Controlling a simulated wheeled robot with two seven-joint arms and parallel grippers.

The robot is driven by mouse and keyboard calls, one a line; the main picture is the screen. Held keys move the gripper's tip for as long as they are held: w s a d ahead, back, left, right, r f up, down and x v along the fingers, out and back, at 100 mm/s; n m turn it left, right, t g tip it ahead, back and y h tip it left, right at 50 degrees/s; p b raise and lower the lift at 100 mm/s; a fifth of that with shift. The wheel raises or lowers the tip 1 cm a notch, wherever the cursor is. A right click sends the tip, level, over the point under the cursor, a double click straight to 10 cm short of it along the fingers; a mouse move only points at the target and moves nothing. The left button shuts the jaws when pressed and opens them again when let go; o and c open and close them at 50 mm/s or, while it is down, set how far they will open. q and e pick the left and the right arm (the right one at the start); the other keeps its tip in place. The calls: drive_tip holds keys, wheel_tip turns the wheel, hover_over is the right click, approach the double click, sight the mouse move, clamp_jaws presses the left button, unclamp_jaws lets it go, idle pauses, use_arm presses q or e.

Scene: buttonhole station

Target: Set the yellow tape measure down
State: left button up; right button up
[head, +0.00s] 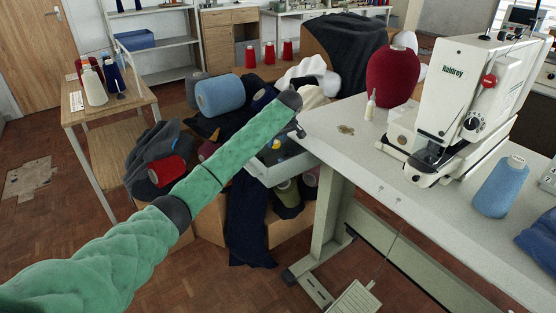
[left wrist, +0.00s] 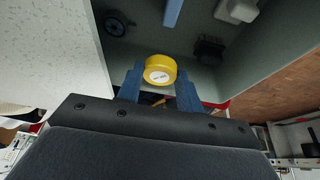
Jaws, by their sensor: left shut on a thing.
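The yellow tape measure (left wrist: 158,66), a round disc with a pale label, sits between the two blue fingers of my left gripper (left wrist: 160,85) in the left wrist view. The gripper is shut on it. Beyond it lies the grey inside of a tray (left wrist: 205,50). I cannot tell how high the tape measure is above the tray floor. In the head view my left arm reaches from lower left to the pale tray (head: 262,172) at the sewing table's left end; the arm hides part of the tray. My right gripper is not in view.
The tray holds a dark round item (left wrist: 116,23), a blue bar (left wrist: 172,12), a white item (left wrist: 237,10) and a dark item (left wrist: 209,50).

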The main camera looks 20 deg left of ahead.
sight(275, 160)
use_arm(q)
wheel_tip(275, 160, down, 7)
idle(0.4)
drive_tip(key=o, duration=1)
drive_tip(key=v, duration=1.2)
